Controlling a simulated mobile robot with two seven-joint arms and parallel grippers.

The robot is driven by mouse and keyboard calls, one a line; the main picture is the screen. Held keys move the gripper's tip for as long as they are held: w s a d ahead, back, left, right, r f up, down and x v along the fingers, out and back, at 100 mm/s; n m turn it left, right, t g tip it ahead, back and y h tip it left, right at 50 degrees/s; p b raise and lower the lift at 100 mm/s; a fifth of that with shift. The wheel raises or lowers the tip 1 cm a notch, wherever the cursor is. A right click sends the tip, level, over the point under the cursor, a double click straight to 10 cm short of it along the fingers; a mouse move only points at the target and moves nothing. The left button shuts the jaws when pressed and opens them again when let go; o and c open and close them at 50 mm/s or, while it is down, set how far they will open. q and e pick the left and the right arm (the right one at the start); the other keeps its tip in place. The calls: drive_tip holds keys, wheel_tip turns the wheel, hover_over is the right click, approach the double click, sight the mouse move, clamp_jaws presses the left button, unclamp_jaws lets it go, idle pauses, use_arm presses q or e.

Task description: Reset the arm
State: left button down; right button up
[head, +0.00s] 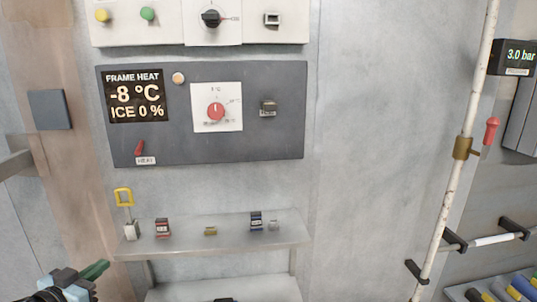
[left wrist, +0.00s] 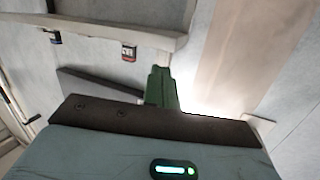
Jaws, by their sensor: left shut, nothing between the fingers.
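My left gripper (head: 97,270) shows at the lower left of the head view, with green fingers pointing up and to the right. The fingers are shut together with nothing between them. In the left wrist view the green fingers (left wrist: 161,88) point away from the dark wrist plate, in front of the grey wall and below a shelf edge. In the head view the gripper is below and left of the shelf and appears apart from it. My right gripper is in neither view.
A white vertical pipe (head: 463,110) stands at the right.

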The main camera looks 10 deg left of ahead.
use_arm(q)
drive_tip(key=s+d+f+g, duration=0.1)
drive_tip(key=s+d+f, duration=0.25)
drive_tip(key=f, duration=0.35)
drive_tip(key=s+d+f+g, duration=0.2)
drive_tip(key=s+f, duration=0.3)
drive_tip(key=f, duration=0.3)
drive_tip(key=s+d+f+g+p, duration=0.1)
drive_tip(key=s+d+f+g, duration=0.1)
drive_tip(key=s+d+f, duration=0.5)
drive_tip(key=s+d+f+g+h, duration=0.1)
drive_tip(key=s+d+f, duration=0.6)
drive_tip(key=s+d, duration=0.8)
drive_tip(key=shift+s+f+g+p, duration=0.3)
drive_tip(key=shift+g+p, duration=0.05)
drive_tip(key=shift+g, duration=0.45)
